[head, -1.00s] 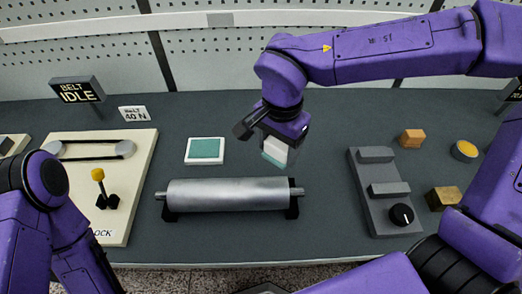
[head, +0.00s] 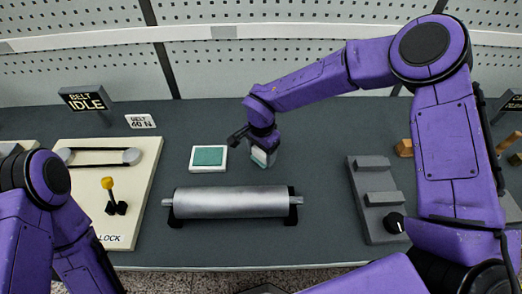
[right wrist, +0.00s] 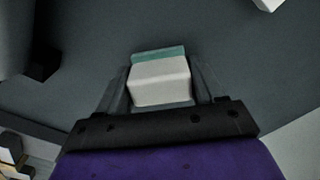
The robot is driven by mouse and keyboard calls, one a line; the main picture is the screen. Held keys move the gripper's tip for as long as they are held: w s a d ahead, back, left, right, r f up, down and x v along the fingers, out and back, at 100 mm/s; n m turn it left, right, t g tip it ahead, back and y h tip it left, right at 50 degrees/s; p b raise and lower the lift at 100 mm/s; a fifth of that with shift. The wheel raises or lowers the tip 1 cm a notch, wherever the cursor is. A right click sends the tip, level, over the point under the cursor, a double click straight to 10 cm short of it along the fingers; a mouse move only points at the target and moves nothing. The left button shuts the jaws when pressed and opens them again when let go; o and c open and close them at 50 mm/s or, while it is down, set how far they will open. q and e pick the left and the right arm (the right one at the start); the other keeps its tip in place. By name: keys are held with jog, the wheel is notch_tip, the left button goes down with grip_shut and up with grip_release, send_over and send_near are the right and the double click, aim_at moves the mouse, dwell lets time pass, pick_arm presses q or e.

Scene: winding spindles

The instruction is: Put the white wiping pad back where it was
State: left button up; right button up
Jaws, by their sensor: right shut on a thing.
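The white wiping pad (head: 259,157) is a small white block with a teal face underneath. My right gripper (head: 265,151) is shut on it and holds it behind the right part of the metal roller. In the right wrist view the pad (right wrist: 160,82) sits between the two fingers (right wrist: 161,88), its teal edge at the far side. A white-rimmed square with a teal middle (head: 209,157) lies on the table to the left of the pad, apart from it. Of my left arm only upper links show at the left edge; its gripper is not visible.
The metal roller (head: 231,202) lies on black supports in front of the pad. A cream board (head: 138,185) with a belt and yellow-topped lever is at the left. A grey stepped fixture with a knob (head: 374,192) is at the right. The table behind the roller is mostly clear.

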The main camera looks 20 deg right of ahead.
jog(key=shift+f, duration=0.25)
jog(key=o, duration=1.1)
jog(key=shift+f, duration=0.1)
notch_tip(320, 180, up, 12)
jog(key=shift+r+b, duration=0.2)
jog(key=shift+b, duration=0.6)
